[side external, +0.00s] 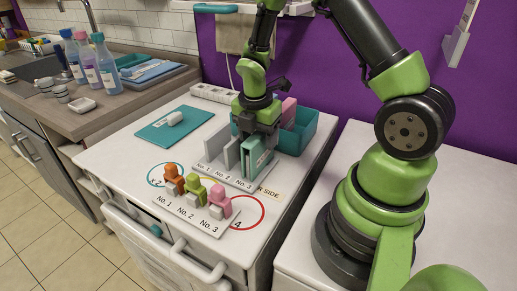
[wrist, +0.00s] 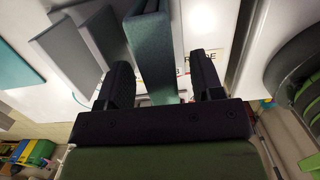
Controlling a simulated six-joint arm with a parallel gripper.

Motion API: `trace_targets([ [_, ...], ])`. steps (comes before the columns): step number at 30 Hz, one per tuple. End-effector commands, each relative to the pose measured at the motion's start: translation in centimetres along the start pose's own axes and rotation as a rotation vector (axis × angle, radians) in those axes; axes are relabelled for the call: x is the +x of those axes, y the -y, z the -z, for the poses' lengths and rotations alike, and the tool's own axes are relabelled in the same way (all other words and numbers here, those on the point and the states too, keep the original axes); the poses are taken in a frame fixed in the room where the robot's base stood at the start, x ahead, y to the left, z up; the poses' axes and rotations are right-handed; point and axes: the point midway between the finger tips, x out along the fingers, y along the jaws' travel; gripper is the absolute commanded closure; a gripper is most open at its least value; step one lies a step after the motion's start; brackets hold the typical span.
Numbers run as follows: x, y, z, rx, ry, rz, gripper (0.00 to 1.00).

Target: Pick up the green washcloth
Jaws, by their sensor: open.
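A teal-green folded piece, which looks like the green washcloth (side external: 256,158), stands upright in the No. 3 place of a rack (side external: 222,175). Beside it in the rack stand grey upright pieces (side external: 217,143). My gripper (side external: 260,132) is right over the green piece, pointing down. In the wrist view the green piece (wrist: 150,45) shows between the two fingers of my gripper (wrist: 163,75), with a gap to the right finger.
A teal bin (side external: 310,130) with a pink item stands just behind. In front, several coloured figures stand on a numbered board (side external: 195,214). A flat teal mat (side external: 160,132) with a white roll lies left. Bottles (side external: 105,65) stand on the far counter.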

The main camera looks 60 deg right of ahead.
Motion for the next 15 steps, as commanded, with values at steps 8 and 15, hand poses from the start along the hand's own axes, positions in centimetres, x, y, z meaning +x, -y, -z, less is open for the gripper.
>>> trace_targets([
  [8,-0.05,-0.01,-0.01,0.000,0.000,0.000,0.76],
  [15,-0.07,-0.02,-0.01,0.000,0.000,0.000,0.93],
])
